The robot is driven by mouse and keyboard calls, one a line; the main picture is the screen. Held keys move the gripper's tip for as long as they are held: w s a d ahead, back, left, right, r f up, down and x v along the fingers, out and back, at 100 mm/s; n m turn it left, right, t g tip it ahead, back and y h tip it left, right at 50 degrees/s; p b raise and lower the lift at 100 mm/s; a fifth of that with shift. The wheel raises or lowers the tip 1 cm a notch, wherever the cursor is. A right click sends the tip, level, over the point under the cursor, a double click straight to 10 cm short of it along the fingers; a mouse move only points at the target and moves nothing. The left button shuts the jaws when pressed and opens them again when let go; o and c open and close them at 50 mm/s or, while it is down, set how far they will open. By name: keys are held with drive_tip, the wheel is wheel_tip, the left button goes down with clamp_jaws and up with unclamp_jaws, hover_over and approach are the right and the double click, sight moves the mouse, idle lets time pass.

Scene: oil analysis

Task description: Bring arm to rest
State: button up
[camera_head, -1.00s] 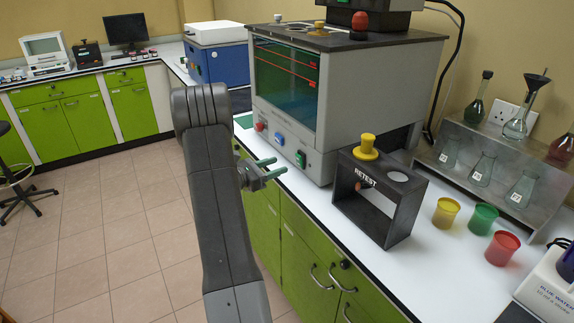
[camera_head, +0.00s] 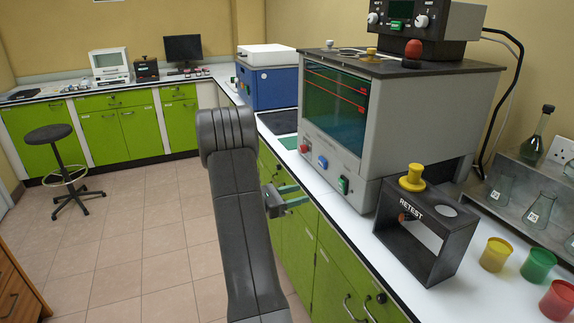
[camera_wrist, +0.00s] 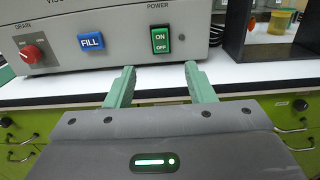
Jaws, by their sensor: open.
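My gripper (camera_head: 290,198) is open and empty. In the head view it is partly hidden behind my arm, in front of the counter's edge. In the wrist view its two green fingers (camera_wrist: 158,84) stand apart and point toward the front of the grey bath machine (camera_wrist: 110,40). Nothing is between the fingers. My arm is raised in the middle of the head view, above the floor beside the counter.
The white counter (camera_head: 349,222) carries the grey machine (camera_head: 420,125), a black RETEST stand (camera_head: 420,262) with a yellow stopper (camera_head: 412,178), and yellow, green and red cups (camera_head: 538,264). Green cabinets (camera_head: 330,270) are below. A stool (camera_head: 62,165) stands left on open tiled floor (camera_head: 130,220).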

drive_tip(key=p+x, duration=0.2)
drive_tip(key=x, duration=1.1)
drive_tip(key=shift+d, duration=0.25)
drive_tip(key=shift+a, duration=0.1)
drive_tip(key=shift+a+f, duration=0.1)
drive_tip(key=shift+a, duration=0.05)
drive_tip(key=b+v, duration=0.2)
drive_tip(key=v, duration=1.1)
drive_tip(key=p, duration=0.3)
approach(340, 182)
drive_tip(key=x, duration=0.8)
drive_tip(key=shift+y+p, duration=0.5)
drive_tip(key=shift+p, duration=0.75)
drive_tip(key=shift+g+p, duration=0.3)
drive_tip(key=shift+p, duration=0.1)
